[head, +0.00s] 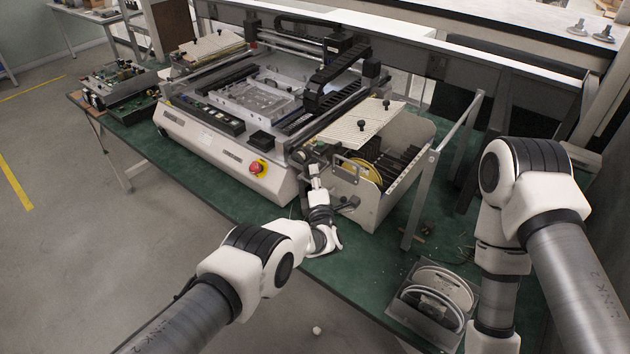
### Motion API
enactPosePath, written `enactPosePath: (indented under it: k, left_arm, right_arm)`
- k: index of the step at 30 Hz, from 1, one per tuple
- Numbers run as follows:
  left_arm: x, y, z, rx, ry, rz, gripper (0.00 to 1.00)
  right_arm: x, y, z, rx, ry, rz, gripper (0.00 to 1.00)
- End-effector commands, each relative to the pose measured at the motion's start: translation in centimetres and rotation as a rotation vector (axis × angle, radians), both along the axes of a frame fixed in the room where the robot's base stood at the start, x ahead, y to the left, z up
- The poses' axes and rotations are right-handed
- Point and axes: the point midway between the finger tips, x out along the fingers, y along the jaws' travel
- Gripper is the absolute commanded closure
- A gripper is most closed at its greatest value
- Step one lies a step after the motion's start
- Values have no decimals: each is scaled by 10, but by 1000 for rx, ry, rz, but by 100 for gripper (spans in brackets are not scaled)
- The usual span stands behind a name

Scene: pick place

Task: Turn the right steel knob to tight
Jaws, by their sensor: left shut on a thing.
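My left gripper (316,176) is at the front right corner of the white machine (225,150), beside the open feeder box (392,185). Its fingers point up and away, and they are shut on a small steel knob there. The fingers hide most of this knob, so its turn angle cannot be read. A dark knob (302,156) shows just left of and beyond the fingertips. Another dark knob on a short shaft (351,203) sticks out to the right of the gripper. My right arm is folded at the right, and its gripper is out of the picture.
A red emergency button (257,167) is on the machine's front, left of my gripper. A tray with reels (436,297) lies on the green table (370,270) at the lower right. A metal frame post (423,195) stands right of the feeder box. Circuit boards (120,82) lie at far left.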

Motion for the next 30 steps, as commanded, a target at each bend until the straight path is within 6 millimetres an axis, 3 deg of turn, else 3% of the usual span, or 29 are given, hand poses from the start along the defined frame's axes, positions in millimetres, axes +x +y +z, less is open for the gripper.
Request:
enactPosePath:
  k: [1,6,18,19,21,30]
  left_arm:
    - [5,5,-5,36,-45,7,100]
    - [6,6,-2,156,-136,9,100]
    - [6,6,8,205,-173,9,100]
    - [6,5,8,205,-173,9,70]
    - [5,5,8,205,-172,8,50]
    - [4,3,3,205,-164,5,50]
  right_arm:
    - [0,0,-25,0,1,0,39]
    - [0,0,-55,0,1,0,39]
    - [0,0,-58,0,0,0,39]
    - [0,0,-58,0,0,0,39]
    - [0,0,-58,0,0,0,39]
    - [0,0,-58,0,1,0,39]
